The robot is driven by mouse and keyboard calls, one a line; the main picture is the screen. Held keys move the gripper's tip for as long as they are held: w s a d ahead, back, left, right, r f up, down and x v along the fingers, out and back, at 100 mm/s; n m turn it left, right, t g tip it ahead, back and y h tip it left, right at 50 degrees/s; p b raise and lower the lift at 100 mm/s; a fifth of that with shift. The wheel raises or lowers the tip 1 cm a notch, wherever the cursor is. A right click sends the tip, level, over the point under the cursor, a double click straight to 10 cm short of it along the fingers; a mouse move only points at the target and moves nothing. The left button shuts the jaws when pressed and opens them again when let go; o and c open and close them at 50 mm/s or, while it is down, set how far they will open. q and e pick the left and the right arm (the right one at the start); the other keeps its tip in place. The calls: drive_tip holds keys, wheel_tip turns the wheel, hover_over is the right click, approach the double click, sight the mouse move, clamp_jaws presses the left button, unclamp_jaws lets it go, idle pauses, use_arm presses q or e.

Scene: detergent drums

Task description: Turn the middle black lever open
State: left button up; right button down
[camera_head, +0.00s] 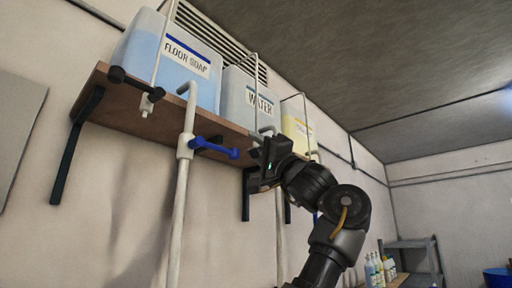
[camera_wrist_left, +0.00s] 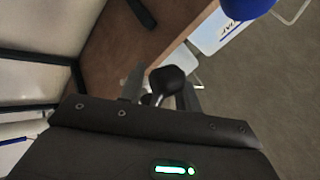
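The middle valve stands on the white pipe below the drum marked WATER (camera_head: 252,98). Its black lever, with a round black knob (camera_wrist_left: 167,80), shows in the left wrist view. In the head view my gripper mostly hides this lever. My left gripper (camera_head: 264,160) is at the valve, just under the shelf edge. In the left wrist view its two grey fingers (camera_wrist_left: 161,95) stand apart, one on each side of the knob and its pale stem. Gaps show beside the stem, and I cannot tell whether a finger touches the lever. My right gripper is not in view.
A blue lever (camera_head: 215,148) sticks out from the white pipe left of my gripper. Another black lever (camera_head: 135,82) is under the FLOOR SOAP drum (camera_head: 168,62). A yellowish drum (camera_head: 298,128) stands at the right. The brown shelf (camera_head: 203,122) is close above my gripper.

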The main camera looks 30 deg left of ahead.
use_arm(q)
drive_tip(key=b+v, duration=0.5)
drive_tip(key=v, duration=0.5)
drive_tip(key=shift+d+f+b, duration=0.25)
drive_tip(key=shift+d+b, duration=0.05)
drive_tip(key=shift+b, duration=0.05)
drive_tip(key=shift+c, duration=0.4)
